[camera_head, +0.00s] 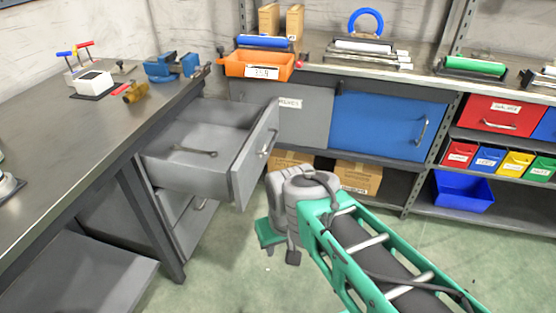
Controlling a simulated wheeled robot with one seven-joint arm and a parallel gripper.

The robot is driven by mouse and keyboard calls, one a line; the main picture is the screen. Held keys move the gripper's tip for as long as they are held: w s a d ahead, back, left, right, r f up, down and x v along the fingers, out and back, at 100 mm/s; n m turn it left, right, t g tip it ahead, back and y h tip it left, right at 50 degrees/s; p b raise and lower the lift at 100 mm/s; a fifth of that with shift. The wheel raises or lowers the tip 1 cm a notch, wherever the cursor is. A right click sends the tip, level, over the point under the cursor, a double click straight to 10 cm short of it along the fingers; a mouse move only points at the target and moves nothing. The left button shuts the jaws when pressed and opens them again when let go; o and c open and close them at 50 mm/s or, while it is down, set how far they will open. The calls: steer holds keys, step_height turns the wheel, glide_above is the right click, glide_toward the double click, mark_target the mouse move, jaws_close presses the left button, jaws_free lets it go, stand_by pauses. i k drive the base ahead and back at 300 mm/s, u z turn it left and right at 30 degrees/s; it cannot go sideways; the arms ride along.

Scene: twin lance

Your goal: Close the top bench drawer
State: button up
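The top bench drawer (196,179) is grey and stands pulled out from under the workbench (70,135) at the left. A wrench (194,151) lies inside it. The drawer front (252,157) has a handle (266,146) and faces right. My arm comes in from the bottom right, and its grey and green end is low, just right of the drawer front. My gripper (280,247) seems to point down there, below the drawer's height. I cannot see whether its fingers are open or shut, or whether anything touches the drawer front.
A lower drawer (190,215) sits beneath the top one. A blue vise (172,66) and an orange bin (259,65) are on the bench tops. Shelving with a blue cabinet front (385,125) and a blue bin (462,191) stands behind. The green floor (215,275) is clear at the bottom.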

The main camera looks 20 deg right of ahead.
mark_target(243, 137)
steer(key=z, duration=0.1)
steer(key=i, duration=0.85)
steer(key=z, duration=0.1)
steer(key=k, duration=1.05)
steer(key=u, duration=0.7)
steer(key=i, duration=0.9)
steer(key=u, duration=0.05)
